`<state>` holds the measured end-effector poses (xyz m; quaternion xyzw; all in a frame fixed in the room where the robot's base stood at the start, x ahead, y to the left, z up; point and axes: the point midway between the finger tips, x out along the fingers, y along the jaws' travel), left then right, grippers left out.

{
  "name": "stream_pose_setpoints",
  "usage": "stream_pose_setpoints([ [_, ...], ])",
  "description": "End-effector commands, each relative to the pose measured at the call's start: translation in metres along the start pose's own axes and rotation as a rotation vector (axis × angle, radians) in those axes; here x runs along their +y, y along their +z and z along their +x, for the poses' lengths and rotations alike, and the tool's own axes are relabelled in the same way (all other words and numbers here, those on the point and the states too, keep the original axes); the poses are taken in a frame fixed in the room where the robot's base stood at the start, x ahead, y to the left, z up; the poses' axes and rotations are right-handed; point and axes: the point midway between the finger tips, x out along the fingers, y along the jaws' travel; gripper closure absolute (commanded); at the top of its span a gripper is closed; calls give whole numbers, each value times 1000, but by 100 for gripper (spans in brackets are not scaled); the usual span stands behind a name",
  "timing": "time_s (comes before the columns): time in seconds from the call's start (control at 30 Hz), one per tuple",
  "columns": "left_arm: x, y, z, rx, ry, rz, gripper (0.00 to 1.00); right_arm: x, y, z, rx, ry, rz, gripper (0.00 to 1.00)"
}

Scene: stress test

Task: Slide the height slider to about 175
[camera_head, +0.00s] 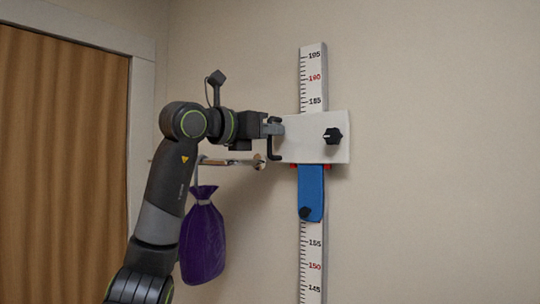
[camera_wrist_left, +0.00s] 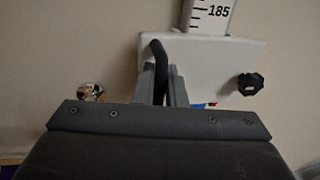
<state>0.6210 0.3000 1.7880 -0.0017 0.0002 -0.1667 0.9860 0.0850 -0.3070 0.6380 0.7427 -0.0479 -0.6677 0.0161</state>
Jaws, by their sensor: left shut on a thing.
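A white height scale (camera_head: 313,92) with black and red numbers runs vertically on the wall. The slider is a white plate (camera_head: 305,138) with a black knob (camera_head: 332,136) and a black handle (camera_head: 271,151) at its left side. The plate lies between the 185 mark above and the blue piece (camera_head: 311,185) below; it hides the marks behind it. My left gripper (camera_head: 272,129) is shut on the handle. The left wrist view shows the handle (camera_wrist_left: 159,63) between the two fingers (camera_wrist_left: 162,84), with the plate (camera_wrist_left: 208,58) behind. My right gripper is not in view.
A purple bag (camera_head: 202,241) hangs from a rod (camera_head: 228,162) on the wall, close beside my left arm and under the gripper. Small red parts (camera_head: 327,167) show at the plate's lower edge. A brown curtain (camera_head: 60,160) is at the left. The wall at the right is clear.

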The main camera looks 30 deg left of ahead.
Motion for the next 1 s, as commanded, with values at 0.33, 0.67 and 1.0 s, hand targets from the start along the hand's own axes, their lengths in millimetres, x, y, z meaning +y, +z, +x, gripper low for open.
stream_pose_setpoints([
  [0.33,0,41,0,-3,0,1,100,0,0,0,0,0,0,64],
  [0.67,0,43,0,-3,1,1,100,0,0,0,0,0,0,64],
  [1.0,0,42,0,-1,0,0,72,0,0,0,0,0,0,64],
])
